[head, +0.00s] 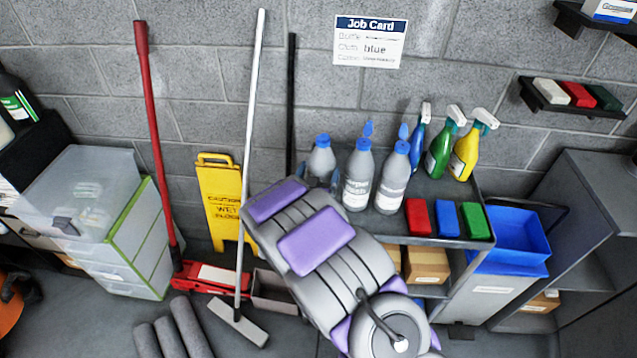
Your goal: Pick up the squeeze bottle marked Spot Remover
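Several bottles stand on a grey shelf top. Three are grey with blue tops: a left one (321,158), a middle one (357,176) and a right one (393,180). The middle and right ones have pointed blue nozzles and pale labels too small to read, so I cannot tell which is Spot Remover. My grey arm with purple pads rises from the bottom centre and covers the lower part of the left bottle. Small bluish-grey shapes flank that bottle; I cannot tell if they are my gripper's fingers.
Blue (418,138), green (444,146) and yellow (469,149) spray bottles stand behind right. Red (418,217), blue (446,219) and green (474,221) blocks line the shelf's front. A blue bin (515,245) is to the right; broom (249,150) and yellow sign (220,200) are left.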

